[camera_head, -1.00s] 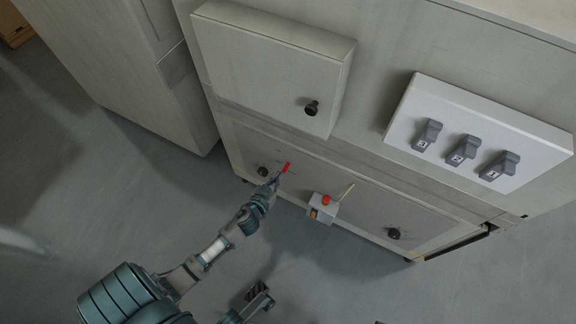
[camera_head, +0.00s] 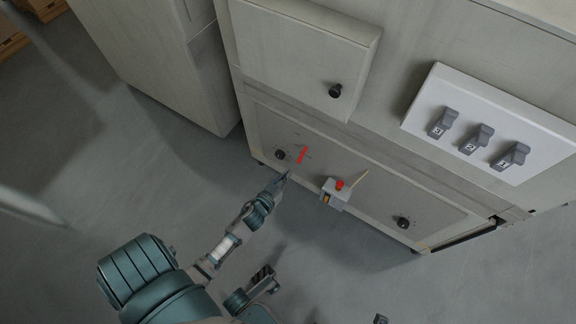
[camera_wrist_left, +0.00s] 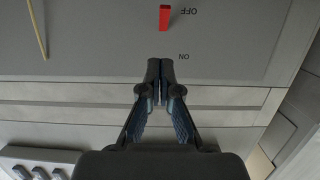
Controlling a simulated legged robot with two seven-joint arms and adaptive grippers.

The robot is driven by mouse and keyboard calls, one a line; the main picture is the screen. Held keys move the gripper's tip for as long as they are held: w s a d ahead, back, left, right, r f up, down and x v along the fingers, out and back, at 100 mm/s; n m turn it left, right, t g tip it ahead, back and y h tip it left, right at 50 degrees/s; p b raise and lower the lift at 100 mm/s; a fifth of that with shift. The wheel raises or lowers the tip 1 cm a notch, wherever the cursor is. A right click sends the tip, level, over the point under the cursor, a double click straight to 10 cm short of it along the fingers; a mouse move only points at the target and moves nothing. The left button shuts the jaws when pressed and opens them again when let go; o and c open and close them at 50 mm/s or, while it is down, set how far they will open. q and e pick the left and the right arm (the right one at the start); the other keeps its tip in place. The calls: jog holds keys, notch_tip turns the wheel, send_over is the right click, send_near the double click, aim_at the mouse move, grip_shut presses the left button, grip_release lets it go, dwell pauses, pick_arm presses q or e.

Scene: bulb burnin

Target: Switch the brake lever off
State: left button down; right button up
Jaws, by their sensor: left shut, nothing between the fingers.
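The red brake lever (camera_head: 303,154) is on the lower cabinet front, right of a black knob. In the left wrist view the lever (camera_wrist_left: 165,18) is at the top, beside the upside-down OFF label (camera_wrist_left: 189,12); the ON label (camera_wrist_left: 184,57) is lower and nearer the fingers. My left gripper (camera_head: 284,176) is below the lever and apart from it. In the left wrist view its fingers (camera_wrist_left: 160,65) are together and empty, with a gap to the lever.
A small grey box with a red button (camera_head: 335,194) projects from the panel, right of my left gripper. Black knobs (camera_head: 280,154) (camera_head: 403,222) also stick out. A white panel with grey switches (camera_head: 490,125) is at upper right. The floor in front is clear.

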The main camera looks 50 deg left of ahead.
pick_arm(q)
jog(key=s, duration=0.1)
jog(key=s+f, duration=0.1)
jog(key=s, duration=0.2)
jog(key=shift+s+d+f, duration=0.15)
jog(key=shift+d+f, duration=0.05)
jog(key=shift+d, duration=0.15)
jog(key=shift+a, duration=0.1)
